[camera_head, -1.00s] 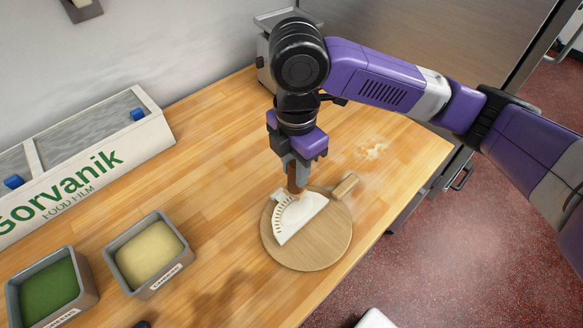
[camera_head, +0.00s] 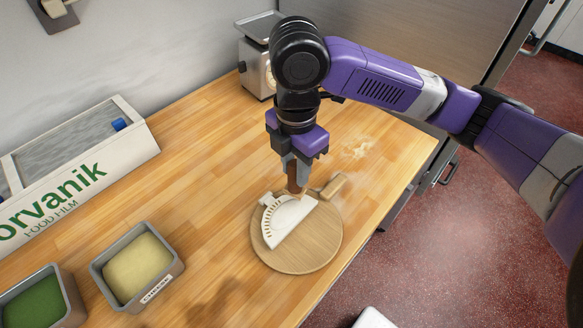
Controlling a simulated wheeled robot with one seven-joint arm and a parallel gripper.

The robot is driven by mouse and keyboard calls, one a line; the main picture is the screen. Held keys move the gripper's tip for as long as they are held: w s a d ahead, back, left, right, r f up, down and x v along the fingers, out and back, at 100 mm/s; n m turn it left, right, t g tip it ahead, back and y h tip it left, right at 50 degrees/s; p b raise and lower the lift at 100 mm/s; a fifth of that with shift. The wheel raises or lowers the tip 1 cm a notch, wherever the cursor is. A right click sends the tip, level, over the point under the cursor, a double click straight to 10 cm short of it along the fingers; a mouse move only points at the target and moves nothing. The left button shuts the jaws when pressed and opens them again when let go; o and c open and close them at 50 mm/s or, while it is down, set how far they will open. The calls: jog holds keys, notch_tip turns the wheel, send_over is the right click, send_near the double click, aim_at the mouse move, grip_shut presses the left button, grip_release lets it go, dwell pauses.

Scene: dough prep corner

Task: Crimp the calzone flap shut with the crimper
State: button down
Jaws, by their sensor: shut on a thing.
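My gripper (camera_head: 293,168) points down and is shut on the brown handle of the crimper (camera_head: 294,180). The crimper's lower end is at the upper edge of the calzone (camera_head: 291,216); whether it presses on the dough is too small to tell. The calzone is a pale half-disc with its straight side facing lower right. A row of dark marks runs along its curved left edge. It lies on a round wooden board (camera_head: 310,250), whose short handle (camera_head: 332,186) points to the upper right.
A tub of pale yellow filling (camera_head: 138,267) and a tub of green filling (camera_head: 38,302) stand at lower left. A food film box (camera_head: 80,180) lies at left. A metal scale (camera_head: 257,62) stands at the back. Flour dusts the wooden counter (camera_head: 200,165). The counter's edge is close on the right.

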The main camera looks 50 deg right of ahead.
jog(key=shift+s+d, duration=0.4)
jog(key=shift+d, duration=0.35)
jog(key=shift+f+b, duration=0.2)
jog(key=shift+b, duration=0.1)
jog(key=shift+f+b, duration=1.2)
jog(key=shift+f, duration=0.3)
jog(key=shift+r, duration=0.1)
jog(key=shift+r+p, duration=1.35)
jog(key=shift+r, duration=0.1)
jog(key=shift+r, duration=0.1)
notch_tip(320, 180, up, 5)
jog(key=p, duration=0.4)
